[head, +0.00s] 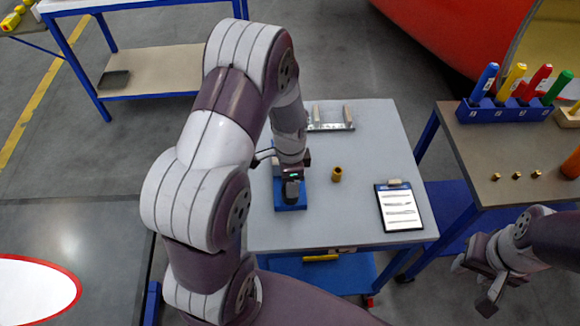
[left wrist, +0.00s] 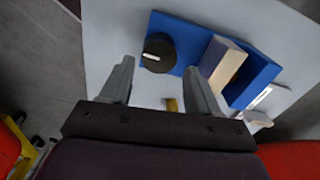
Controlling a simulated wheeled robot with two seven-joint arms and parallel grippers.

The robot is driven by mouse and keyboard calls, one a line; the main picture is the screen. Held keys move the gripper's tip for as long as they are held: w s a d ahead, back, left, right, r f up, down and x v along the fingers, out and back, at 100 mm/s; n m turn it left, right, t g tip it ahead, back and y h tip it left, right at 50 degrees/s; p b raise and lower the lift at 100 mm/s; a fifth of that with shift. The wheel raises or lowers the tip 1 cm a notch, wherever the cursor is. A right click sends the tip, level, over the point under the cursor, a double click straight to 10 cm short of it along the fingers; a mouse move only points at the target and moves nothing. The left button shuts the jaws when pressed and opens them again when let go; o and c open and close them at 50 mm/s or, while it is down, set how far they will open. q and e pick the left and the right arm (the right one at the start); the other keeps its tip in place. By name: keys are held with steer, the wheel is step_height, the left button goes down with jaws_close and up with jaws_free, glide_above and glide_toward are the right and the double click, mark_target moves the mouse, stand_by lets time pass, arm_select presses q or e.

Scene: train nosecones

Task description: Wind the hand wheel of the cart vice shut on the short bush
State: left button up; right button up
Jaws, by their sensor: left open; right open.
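The blue cart vice (head: 290,206) stands on the grey cart top, mostly hidden by my left arm in the head view. In the left wrist view its blue body (left wrist: 188,30) carries a black round hand wheel (left wrist: 157,47) with a white mark, and a cream block (left wrist: 229,72) beside blue jaw parts. My left gripper (left wrist: 160,66) is open, its fingertips either side of the wheel's line; contact cannot be told. A short brass bush (head: 337,174) stands on the cart top right of the vice; a yellow piece also shows between the fingers (left wrist: 171,104). My right gripper (head: 477,284) is open and empty, off the cart's right side.
A clipboard (head: 399,207) lies at the cart's right front. A metal rack with pegs (head: 330,118) is at the back. The right bench (head: 477,150) holds a blue rack with coloured handles (head: 508,112) and small brass pieces (head: 516,175).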

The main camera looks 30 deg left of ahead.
arm_select(q)
step_height(320, 180, up, 7)
steer(key=shift+b, duration=0.3)
steer(key=shift+f, duration=0.1)
